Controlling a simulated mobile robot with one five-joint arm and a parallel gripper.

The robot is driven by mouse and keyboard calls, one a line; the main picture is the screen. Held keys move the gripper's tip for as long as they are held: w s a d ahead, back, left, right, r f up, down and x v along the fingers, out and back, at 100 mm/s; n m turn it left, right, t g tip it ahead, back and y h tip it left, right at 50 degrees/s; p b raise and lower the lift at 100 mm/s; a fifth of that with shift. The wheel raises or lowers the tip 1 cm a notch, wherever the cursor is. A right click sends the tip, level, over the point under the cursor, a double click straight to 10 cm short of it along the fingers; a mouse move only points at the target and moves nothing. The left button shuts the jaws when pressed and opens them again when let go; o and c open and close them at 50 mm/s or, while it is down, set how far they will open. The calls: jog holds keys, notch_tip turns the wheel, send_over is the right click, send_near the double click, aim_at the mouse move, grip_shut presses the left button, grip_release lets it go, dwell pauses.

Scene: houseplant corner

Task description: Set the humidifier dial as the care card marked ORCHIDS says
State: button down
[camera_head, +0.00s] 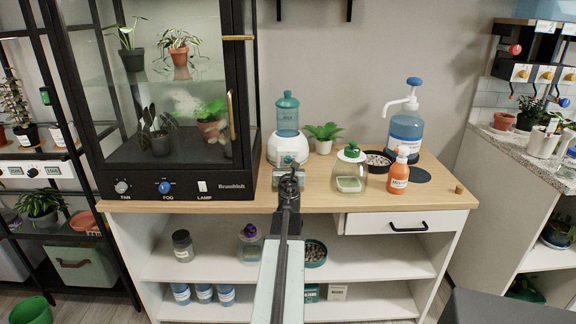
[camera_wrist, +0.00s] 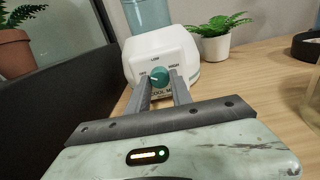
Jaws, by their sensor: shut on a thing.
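The humidifier (camera_head: 287,143) has a white base and a teal-capped tank (camera_head: 287,117), and stands on the wooden counter right of the glass cabinet. In the wrist view its base (camera_wrist: 158,48) carries a round teal dial (camera_wrist: 160,77), labelled OFF at left, LOW on top and HIGH at right. A pale mark on the dial seems to point left, toward OFF. My gripper (camera_wrist: 161,82) is shut on the dial, one finger at each side; in the head view my gripper (camera_head: 289,176) covers it. I cannot make out a card marked ORCHIDS.
The cabinet (camera_head: 165,178) with FAN, FOG and LAMP controls stands close at left.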

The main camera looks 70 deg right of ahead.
jog(key=shift+d+m, duration=0.1)
jog(key=shift+m, duration=2.9)
jog(key=c, duration=1.1)
grip_release()
jog(key=shift+c, duration=0.2)
